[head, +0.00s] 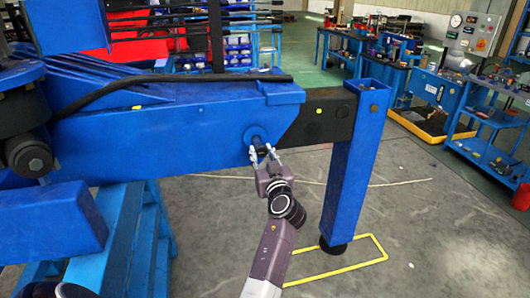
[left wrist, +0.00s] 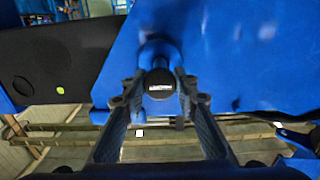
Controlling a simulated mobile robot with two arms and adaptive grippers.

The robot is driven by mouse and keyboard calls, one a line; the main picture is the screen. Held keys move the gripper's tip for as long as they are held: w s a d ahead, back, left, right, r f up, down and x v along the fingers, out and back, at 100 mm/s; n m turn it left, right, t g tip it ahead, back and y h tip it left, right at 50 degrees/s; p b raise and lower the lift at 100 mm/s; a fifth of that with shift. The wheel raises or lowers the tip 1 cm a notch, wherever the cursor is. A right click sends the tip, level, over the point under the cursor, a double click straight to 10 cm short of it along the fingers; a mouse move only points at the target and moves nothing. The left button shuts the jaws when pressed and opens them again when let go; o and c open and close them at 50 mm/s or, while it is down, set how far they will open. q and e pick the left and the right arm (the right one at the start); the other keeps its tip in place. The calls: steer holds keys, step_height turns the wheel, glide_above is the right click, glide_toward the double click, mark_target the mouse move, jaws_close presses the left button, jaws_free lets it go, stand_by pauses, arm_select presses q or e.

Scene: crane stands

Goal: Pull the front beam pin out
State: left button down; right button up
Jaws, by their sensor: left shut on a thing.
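The front beam pin shows its dark round end (left wrist: 160,84) in the left wrist view, in front of a blue round collar on the blue beam (head: 190,130). In the head view the pin (head: 258,143) sticks out of the beam's side near its right end. My left gripper (head: 264,156) is shut on the pin; in the left wrist view its fingers (left wrist: 160,98) stand on either side of the pin's end. How deep the pin sits in the beam is hidden. My right gripper is not in view.
A black inner beam (head: 328,115) runs from the blue beam to an upright blue leg (head: 353,165) on a dark foot, inside a yellow floor outline (head: 340,271). Blue steps (head: 140,240) stand at the left. Blue workbenches and carts (head: 490,120) are at the back right. Open floor lies below the beam.

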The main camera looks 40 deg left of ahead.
mark_target(262, 148)
arm_select(q)
steer(key=c, duration=1.5)
jaws_free()
steer(key=shift+f, duration=0.1)
steer(key=shift+r, duration=0.2)
step_height(262, 148, up, 10)
steer(key=shift+f, duration=0.2)
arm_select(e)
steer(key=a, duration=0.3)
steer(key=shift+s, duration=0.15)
